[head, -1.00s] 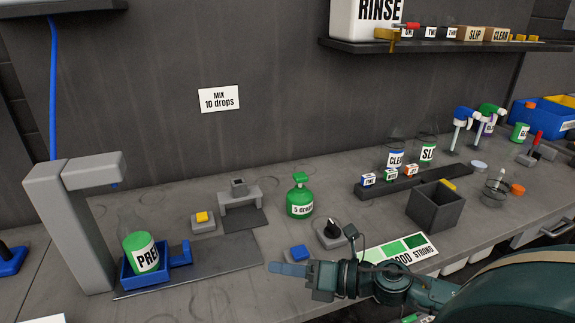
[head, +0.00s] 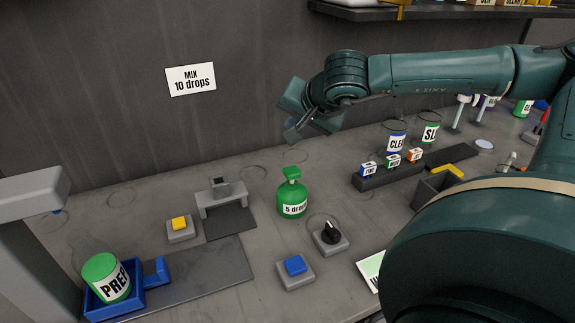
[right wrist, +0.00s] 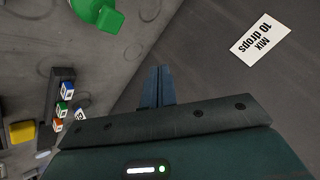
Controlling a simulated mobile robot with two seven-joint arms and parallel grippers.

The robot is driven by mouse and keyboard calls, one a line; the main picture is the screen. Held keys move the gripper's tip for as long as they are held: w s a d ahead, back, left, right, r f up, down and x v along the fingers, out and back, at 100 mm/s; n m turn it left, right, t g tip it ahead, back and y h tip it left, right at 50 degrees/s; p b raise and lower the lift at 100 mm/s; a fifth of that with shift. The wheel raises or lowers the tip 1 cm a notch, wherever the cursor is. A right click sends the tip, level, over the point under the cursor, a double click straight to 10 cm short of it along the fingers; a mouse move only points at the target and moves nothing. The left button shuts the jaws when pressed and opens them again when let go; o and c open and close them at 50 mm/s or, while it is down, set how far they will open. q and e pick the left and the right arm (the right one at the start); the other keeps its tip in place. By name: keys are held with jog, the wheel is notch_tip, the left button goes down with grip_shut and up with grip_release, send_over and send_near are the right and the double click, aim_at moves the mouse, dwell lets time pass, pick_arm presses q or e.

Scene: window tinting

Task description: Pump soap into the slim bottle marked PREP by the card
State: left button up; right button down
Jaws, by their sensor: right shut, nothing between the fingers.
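The PREP bottle (head: 99,265), green with a white label, stands tilted-looking in a blue holder (head: 124,301) at the lower left of the head view. The green soap pump bottle (head: 291,190), labelled "5 drops", stands upright at mid bench; it also shows in the right wrist view (right wrist: 104,16). The card (head: 190,79) on the wall reads "MIX 10 drops"; it also shows in the right wrist view (right wrist: 261,39). My right gripper (head: 292,133) is shut and empty, raised above the pump and apart from it; its fingers show in the right wrist view (right wrist: 157,85). My left gripper is out of view.
A grey spout post (head: 30,195) stands at the left. A yellow button (head: 179,224), a small grey stand (head: 221,198), a blue button (head: 295,266) and a black knob (head: 331,232) surround the pump. Small labelled blocks (head: 368,170) sit on a dark rail to the right.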

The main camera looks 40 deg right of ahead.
aim_at(294, 173)
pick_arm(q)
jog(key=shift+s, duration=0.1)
pick_arm(e)
jog(key=shift+r, duration=0.1)
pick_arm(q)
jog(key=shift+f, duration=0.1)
